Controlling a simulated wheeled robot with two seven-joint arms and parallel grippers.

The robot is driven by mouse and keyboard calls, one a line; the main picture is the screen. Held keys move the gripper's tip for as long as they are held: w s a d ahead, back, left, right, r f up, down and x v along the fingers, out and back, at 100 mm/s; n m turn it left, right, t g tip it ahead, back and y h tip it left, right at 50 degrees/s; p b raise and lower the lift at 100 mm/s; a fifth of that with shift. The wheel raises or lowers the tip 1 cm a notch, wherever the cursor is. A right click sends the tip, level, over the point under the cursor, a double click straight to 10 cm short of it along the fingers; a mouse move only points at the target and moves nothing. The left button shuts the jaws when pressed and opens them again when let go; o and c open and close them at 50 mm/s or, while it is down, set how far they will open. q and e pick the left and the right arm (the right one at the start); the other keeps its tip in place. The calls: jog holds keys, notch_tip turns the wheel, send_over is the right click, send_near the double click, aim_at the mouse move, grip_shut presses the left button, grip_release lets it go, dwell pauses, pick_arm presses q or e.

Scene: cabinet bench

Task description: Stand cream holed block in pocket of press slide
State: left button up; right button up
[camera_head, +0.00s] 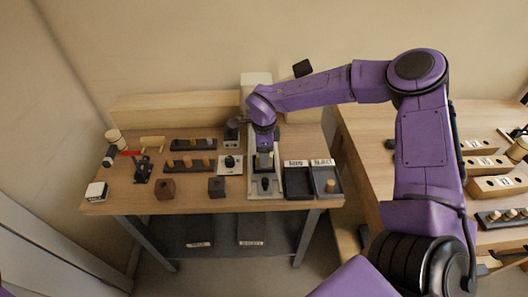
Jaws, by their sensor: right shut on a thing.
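My right gripper (264,151) points down at the press, over the back part of the press slide (253,187). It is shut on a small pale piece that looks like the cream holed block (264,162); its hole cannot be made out. The block is just above or at the slide; I cannot tell whether it touches. The slide is a light plate with a black knob (265,184) near its front. The pocket is hidden by the gripper and block. The pale press body (256,79) rises behind my wrist. My left gripper is not in view.
Two dark trays stand right of the slide, labelled at the back; the right tray (327,194) holds a small tan piece. Left are a light plate with a black knob (230,164), dark peg racks (190,163), a brown holed block (166,189) and a dark block (216,187).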

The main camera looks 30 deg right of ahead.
jog(key=shift+a+p, duration=0.1)
jog(key=shift+p, duration=0.35)
dwell(0.7)
jog(key=shift+f+b, duration=0.3)
jog(key=shift+f, duration=0.45)
dwell(0.9)
jog(key=shift+s+f, duration=0.1)
jog(key=shift+f, duration=0.15)
dwell(0.5)
jog(key=o, duration=1.1)
jog(key=shift+f, duration=0.1)
jog(key=shift+o, duration=0.2)
jog(key=shift+s, duration=0.1)
jog(key=shift+o, duration=0.7)
jog(key=shift+w, duration=0.2)
